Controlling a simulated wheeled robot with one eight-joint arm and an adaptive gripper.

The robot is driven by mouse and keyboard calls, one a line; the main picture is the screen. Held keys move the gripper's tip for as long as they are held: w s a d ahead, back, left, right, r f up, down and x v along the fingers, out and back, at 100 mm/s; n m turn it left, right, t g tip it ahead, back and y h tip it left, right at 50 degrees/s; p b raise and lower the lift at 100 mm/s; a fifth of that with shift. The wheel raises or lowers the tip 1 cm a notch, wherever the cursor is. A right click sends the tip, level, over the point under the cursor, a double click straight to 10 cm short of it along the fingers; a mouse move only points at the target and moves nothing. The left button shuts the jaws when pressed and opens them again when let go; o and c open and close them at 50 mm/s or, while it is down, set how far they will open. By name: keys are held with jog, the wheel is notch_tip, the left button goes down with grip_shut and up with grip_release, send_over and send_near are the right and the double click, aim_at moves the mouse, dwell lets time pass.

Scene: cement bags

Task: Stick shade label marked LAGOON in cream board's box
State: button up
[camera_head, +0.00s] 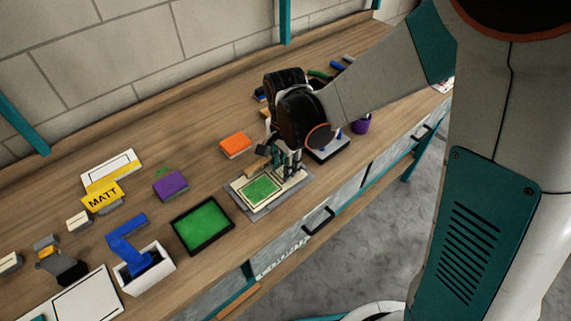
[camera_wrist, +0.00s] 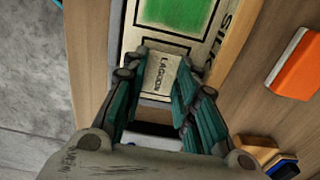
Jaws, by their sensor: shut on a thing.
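The cream board (camera_wrist: 135,22) carries a green panel and a black-outlined box below it, with "SILK" lettered along one side. In the head view the cream board (camera_head: 241,188) lies on a grey base near the bench's front edge. My gripper (camera_head: 287,168) is over the board's right end. In the wrist view my gripper (camera_wrist: 158,88) is shut on a cream label marked LAGOON (camera_wrist: 161,76). The label is at the outlined box and partly covers it. I cannot tell whether it touches the board. The fingers hide the label's sides.
An orange block (camera_head: 235,145) lies behind the board. A black-framed green tray (camera_head: 203,224) is to its left. Farther left are a purple block (camera_head: 170,184), a yellow MATT block (camera_head: 102,196) and a white box with a blue tool (camera_head: 146,270).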

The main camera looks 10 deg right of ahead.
jog(key=o, duration=1)
jog(key=shift+r, duration=3.75)
